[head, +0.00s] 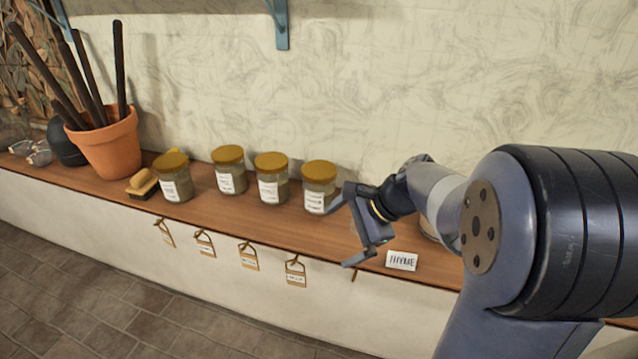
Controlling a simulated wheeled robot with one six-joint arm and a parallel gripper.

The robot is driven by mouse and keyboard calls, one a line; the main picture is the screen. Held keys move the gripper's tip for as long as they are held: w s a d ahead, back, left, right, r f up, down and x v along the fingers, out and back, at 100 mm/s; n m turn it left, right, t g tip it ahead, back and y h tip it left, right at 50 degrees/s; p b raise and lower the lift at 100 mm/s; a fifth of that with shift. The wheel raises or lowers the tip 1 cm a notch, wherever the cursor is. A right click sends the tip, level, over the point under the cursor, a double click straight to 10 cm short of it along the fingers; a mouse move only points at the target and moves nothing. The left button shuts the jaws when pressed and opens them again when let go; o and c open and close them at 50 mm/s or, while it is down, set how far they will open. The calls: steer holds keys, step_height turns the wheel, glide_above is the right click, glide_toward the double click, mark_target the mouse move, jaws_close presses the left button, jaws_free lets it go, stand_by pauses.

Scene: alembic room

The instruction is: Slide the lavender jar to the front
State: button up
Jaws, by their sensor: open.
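Several glass jars with gold lids and white labels stand upright in a row on the wooden shelf. The label print is too small to tell which one is lavender. The leftmost jar (173,178) stands closer to the shelf's front edge than the second jar (229,170). The third jar (271,178) and the rightmost jar (318,187) stand further right. My gripper (337,234) is open and empty, just right of and in front of the rightmost jar. One finger is beside that jar's lower right side; I cannot tell whether they touch.
The wooden shelf (222,212) has small tags hanging along its front edge, one tag (295,272) below the rightmost jar. A THYME card (401,261) stands right of my gripper. A brush (143,184) and a terracotta pot (108,147) are at left. The shelf before the jars is clear.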

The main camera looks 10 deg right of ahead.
steer(key=w+d+m+t+y, duration=0.1)
steer(key=w+d+m+y, duration=0.1)
steer(key=w+m, duration=0.45)
steer(key=m+t+y, duration=0.1)
steer(key=m+t, duration=0.1)
steer(key=m, duration=0.1)
glide_toward(322, 196)
steer(key=w+f, duration=0.1)
steer(key=w+d+f, duration=0.1)
steer(key=w+f, duration=0.1)
steer(key=shift+w+f+p, duration=0.2)
steer(key=shift+w+p, duration=0.05)
steer(key=shift+p, duration=0.05)
steer(key=shift+b+x, duration=1.45)
steer(key=shift+x, duration=3.6)
steer(key=shift+w+r, duration=0.1)
steer(key=shift+r, duration=0.1)
steer(key=shift+a, duration=0.1)
steer(key=c, duration=0.7)
